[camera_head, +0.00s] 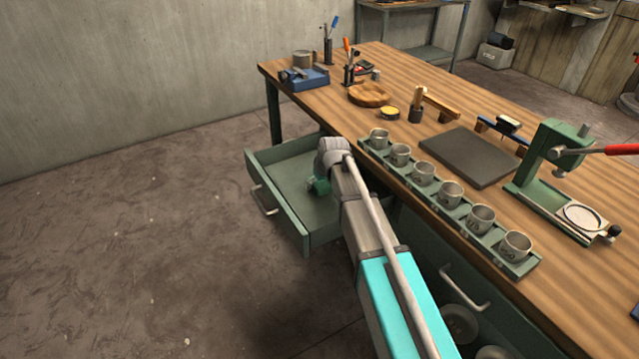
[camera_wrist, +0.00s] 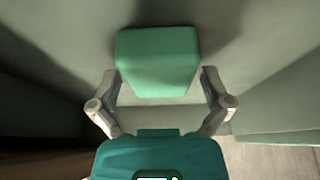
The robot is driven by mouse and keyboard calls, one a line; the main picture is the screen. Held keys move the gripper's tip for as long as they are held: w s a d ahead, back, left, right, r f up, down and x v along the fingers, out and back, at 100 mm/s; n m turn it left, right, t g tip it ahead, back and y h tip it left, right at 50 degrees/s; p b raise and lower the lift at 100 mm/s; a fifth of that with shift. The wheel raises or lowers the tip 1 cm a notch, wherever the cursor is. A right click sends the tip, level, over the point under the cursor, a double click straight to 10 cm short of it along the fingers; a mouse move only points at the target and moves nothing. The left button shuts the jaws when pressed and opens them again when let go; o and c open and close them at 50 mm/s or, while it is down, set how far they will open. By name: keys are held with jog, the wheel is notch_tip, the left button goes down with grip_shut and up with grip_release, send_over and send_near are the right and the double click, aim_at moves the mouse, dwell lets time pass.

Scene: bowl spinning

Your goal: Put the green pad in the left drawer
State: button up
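The left drawer (camera_head: 280,207) is pulled out at the left end of the workbench. My gripper (camera_head: 312,190) reaches down inside it. In the wrist view, the green pad (camera_wrist: 157,62) is a rounded block between and beyond the two fingertips of my gripper (camera_wrist: 161,80). The fingers are spread on both sides of the pad, with a narrow gap visible on the right. The grey-green drawer interior surrounds the pad. Whether the pad rests on the drawer floor is hard to tell. In the head view I cannot make out the pad apart from my gripper.
A green rack (camera_head: 519,264) with several metal cups lines the bench's near edge beside my arm. A dark mat (camera_head: 466,157) and a green press (camera_head: 549,165) stand on the bench. Floor left of the drawer is clear.

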jog(key=shift+r, duration=0.15)
jog(key=p+v, duration=1.1)
jog(key=v, duration=0.1)
dwell(0.7)
dwell(0.8)
jog(key=s+d+f+m+g+h, duration=0.1)
jog(key=s+d+m, duration=0.5)
jog(key=s+d, duration=1.4)
jog(key=s+g+h, duration=0.1)
jog(key=g, duration=0.1)
jog(key=shift+s+f+m+g+h, duration=0.2)
jog(key=shift+s+m+g+h, duration=0.1)
jog(key=shift+m+g, duration=0.1)
